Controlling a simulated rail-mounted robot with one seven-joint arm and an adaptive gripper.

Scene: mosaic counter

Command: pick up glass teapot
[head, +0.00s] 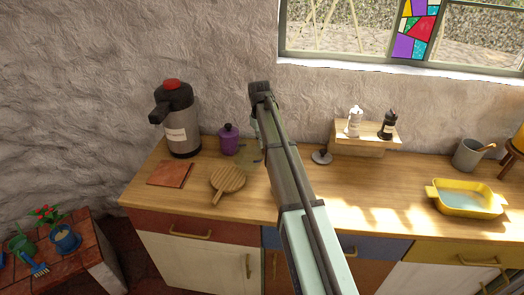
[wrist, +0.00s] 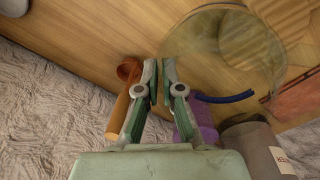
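The glass teapot shows in the wrist view as a large, clear round shape (wrist: 225,45) with a dark blue curved piece, likely its handle, at its lower edge. In the head view it is only faint, on the counter (head: 247,156) beside my arm. My gripper (wrist: 160,65) is just left of the glass edge in the wrist view. Its fingers are close together with a narrow gap. I cannot tell whether clear glass lies between them. In the head view my gripper (head: 260,90) is high above the back of the counter, its fingertips hidden.
A purple canister (head: 229,140) and a tall grey flask (head: 177,120) stand left of my arm. A round wooden board (head: 228,180) and a brown slab (head: 170,173) lie in front. An orange-brown cylinder (wrist: 118,115) is left of my fingers. A wooden shelf (head: 350,140) stands right.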

